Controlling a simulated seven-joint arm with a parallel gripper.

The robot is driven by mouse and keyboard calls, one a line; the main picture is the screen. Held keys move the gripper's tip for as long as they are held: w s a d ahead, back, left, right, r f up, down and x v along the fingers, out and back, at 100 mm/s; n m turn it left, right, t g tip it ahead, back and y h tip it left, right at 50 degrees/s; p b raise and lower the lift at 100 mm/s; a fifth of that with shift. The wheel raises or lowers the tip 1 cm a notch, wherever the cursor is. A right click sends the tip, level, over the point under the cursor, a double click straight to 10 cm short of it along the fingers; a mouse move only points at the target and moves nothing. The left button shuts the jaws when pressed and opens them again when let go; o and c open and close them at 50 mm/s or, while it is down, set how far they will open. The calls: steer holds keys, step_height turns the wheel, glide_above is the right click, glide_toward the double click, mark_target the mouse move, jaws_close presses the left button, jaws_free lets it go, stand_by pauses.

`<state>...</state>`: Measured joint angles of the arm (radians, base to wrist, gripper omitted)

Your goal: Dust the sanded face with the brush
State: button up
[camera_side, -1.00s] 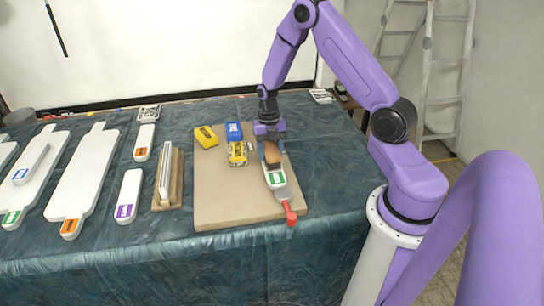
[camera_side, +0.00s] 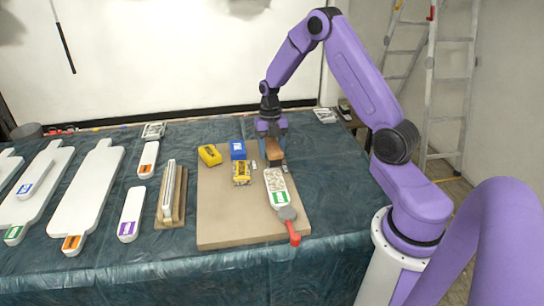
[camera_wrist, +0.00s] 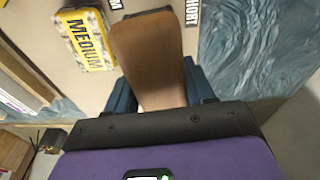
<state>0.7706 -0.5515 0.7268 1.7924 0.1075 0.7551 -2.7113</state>
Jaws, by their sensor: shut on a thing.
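The white relief piece (camera_side: 276,187), with a green label at its near end, lies on the tan board. Its upper face looks speckled with pale grey-brown bits. A red-handled clamp (camera_side: 291,225) sits at its near end. My gripper (camera_side: 271,133) is shut on the brush (camera_side: 274,151), just beyond the far end of the piece. In the wrist view the brush's brown wooden body (camera_wrist: 150,60) stands between the blue fingers of my gripper (camera_wrist: 158,92). The bristles are hidden, and I cannot tell whether they touch anything.
A yellow block (camera_side: 209,155), a blue block (camera_side: 237,149) and a yellow block marked MEDIUM (camera_side: 242,173) stand left of the brush on the tan board (camera_side: 225,220). White pieces (camera_side: 92,195) and a wooden holder (camera_side: 171,195) lie farther left. The board's near left is clear.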

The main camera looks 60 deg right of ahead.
steer(key=shift+r, duration=1.25)
